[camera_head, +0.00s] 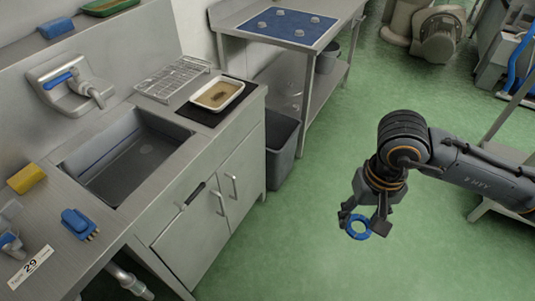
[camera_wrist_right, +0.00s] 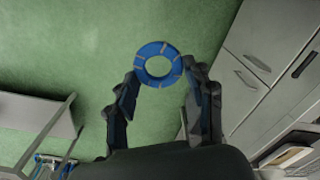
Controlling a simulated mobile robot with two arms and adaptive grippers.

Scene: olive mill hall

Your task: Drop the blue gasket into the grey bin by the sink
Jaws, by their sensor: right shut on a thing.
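The blue gasket (camera_head: 358,228) is a ring held between the fingertips of my right gripper (camera_head: 364,222), above the green floor in the head view. It also shows in the right wrist view (camera_wrist_right: 158,64), where the fingers of my right gripper (camera_wrist_right: 160,85) flank it on both sides. The grey bin (camera_head: 282,150) stands on the floor at the right end of the sink cabinet, left of and beyond my right gripper. Its inside is mostly hidden. My left gripper is not in view.
The steel sink (camera_head: 125,155) has a tap, a wire rack (camera_head: 172,78) and a tray (camera_head: 217,94) around it. A steel table (camera_head: 225,22) with a blue mat stands behind the bin. A second bin (camera_head: 327,58) is under that table. The green floor between is clear.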

